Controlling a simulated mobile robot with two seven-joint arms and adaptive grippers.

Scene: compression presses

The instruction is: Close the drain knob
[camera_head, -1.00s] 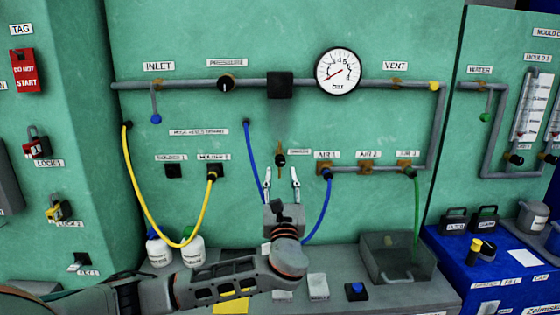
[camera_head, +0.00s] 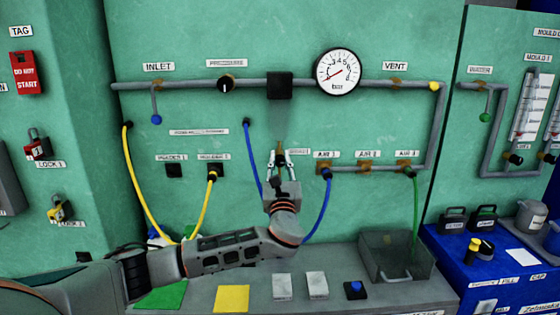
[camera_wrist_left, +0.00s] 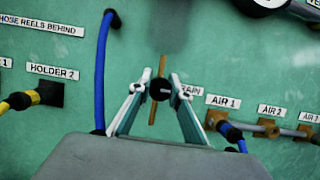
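The drain knob (camera_head: 281,161) is a small round black knob on a short vertical brass pipe on the green wall, left of its partly covered label. It also shows in the left wrist view (camera_wrist_left: 160,90), midway between my fingers. My left gripper (camera_head: 281,157) reaches up to it from below. In the left wrist view, the fingertips (camera_wrist_left: 161,78) of my left gripper lie close against both sides of the knob, and the fingers look closed on it. The knob's exact turn is hard to read. My right gripper is not in view.
A blue hose (camera_head: 252,160) hangs just left of my gripper, and another (camera_head: 322,205) drops from the AIR 1 port at right. A yellow hose (camera_head: 140,190) loops further left. The bench (camera_head: 330,301) below carries grey blocks and a basin (camera_head: 398,268).

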